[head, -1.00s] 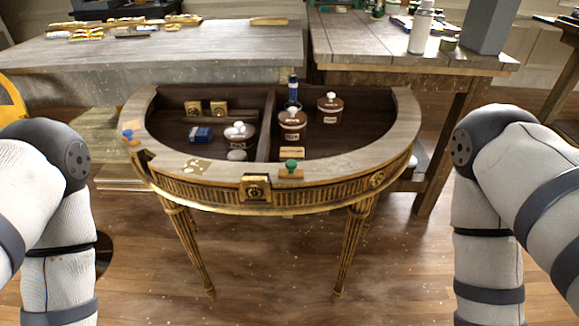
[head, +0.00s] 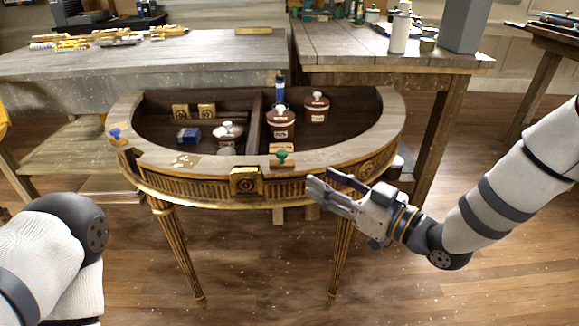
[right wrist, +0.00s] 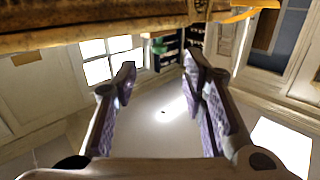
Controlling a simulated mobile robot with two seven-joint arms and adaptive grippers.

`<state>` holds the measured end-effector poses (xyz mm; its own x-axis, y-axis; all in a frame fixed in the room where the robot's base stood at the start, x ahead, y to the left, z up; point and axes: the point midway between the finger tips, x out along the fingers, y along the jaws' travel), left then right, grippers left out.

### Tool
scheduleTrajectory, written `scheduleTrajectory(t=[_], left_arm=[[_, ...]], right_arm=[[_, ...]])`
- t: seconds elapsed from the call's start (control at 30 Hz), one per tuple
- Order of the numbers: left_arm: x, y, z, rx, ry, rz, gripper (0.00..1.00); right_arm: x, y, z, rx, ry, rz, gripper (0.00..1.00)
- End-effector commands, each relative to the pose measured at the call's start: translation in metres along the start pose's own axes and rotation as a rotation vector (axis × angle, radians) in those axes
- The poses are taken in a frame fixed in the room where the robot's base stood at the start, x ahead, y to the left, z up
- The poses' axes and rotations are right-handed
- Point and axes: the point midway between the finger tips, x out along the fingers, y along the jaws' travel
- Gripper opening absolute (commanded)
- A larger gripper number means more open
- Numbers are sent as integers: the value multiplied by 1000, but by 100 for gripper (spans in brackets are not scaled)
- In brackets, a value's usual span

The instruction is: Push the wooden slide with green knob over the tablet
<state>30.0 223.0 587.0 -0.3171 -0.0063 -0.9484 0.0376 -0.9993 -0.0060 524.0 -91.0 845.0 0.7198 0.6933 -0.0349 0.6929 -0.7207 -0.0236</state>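The wooden slide (head: 281,166) with its green knob (head: 282,156) sits on the front rim of the half-round gilt console (head: 210,159). A pale tan tablet (head: 282,147) lies just behind the knob, inside the rim, and looks uncovered. My right gripper (head: 319,180) is in front of the console's apron, a little right of and below the slide, pointing left, touching nothing that I can see. In the right wrist view its two fingers (right wrist: 160,72) are apart with nothing between them. My left gripper is out of view; only part of my left arm shows.
A blue-knobbed piece (head: 116,137) sits on the left rim. A divider (head: 254,125) splits the recess, which holds brown jars (head: 281,124), a blue bottle (head: 279,90), a blue box (head: 188,134) and gilt blocks (head: 206,110). Workbenches (head: 150,58) stand behind. Floor in front is clear.

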Motion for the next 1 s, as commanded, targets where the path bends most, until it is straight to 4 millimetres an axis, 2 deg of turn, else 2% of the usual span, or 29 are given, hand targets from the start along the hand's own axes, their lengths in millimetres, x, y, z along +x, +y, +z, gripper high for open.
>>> scheduleTrajectory(t=[0.1, 0.17, 0.4, 0.53, 0.7, 0.93, 1.0], left_arm=[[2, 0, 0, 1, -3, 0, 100], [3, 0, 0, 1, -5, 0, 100], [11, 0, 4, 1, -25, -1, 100], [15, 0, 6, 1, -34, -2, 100], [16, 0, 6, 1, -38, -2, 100], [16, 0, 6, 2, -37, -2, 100], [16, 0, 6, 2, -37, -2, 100]], right_arm=[[13, 1, -15, -32, 45, -23, 39], [25, 0, -15, -32, 44, -23, 39], [86, -2, -15, -28, 39, -23, 39], [110, -2, -16, -28, 38, -21, 39], [123, -2, -18, -26, 38, -20, 39], [124, -2, -19, -26, 37, -19, 39], [124, -2, -19, -26, 37, -19, 23]])
